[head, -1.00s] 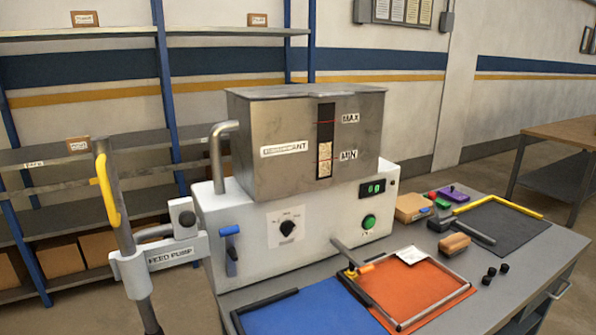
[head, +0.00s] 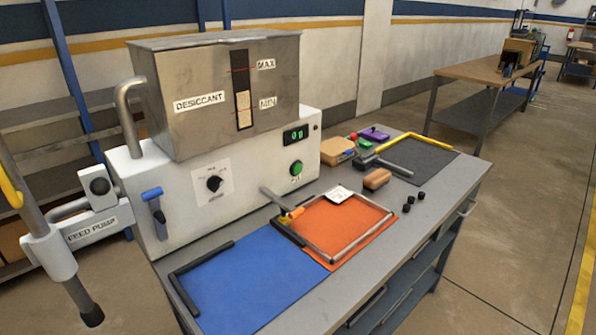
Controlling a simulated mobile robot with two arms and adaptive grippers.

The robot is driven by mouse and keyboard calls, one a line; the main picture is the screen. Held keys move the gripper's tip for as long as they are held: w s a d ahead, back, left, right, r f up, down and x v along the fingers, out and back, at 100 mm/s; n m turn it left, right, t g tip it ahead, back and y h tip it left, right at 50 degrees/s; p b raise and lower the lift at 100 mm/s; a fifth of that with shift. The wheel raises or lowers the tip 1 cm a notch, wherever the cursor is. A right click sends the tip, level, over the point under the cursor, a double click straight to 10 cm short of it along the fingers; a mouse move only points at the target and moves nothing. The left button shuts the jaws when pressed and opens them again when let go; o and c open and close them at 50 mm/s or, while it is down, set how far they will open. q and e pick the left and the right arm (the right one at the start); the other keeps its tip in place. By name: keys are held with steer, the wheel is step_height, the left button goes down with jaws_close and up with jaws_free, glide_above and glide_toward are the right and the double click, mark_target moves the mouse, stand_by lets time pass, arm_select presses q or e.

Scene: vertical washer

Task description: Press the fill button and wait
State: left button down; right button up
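A green round button (head: 296,168) sits on the front of the white machine (head: 150,180), below a small display with green digits (head: 296,134). The label under the button is too small to read. A metal desiccant hopper (head: 215,90) stands on the machine. Its dark level window (head: 241,75) has MAX and MIN marks, with beige filling showing to slightly above the MIN mark. A black dial (head: 214,183) and a blue lever (head: 152,195) are also on the front panel. Neither of my grippers shows in the head view.
The grey bench (head: 440,190) carries a blue mat (head: 250,280), an orange mat (head: 335,225) and a dark mat (head: 420,165). A feed pump (head: 90,230) with a yellow handle stands at the left. Open floor lies to the right, before a wooden table (head: 480,70).

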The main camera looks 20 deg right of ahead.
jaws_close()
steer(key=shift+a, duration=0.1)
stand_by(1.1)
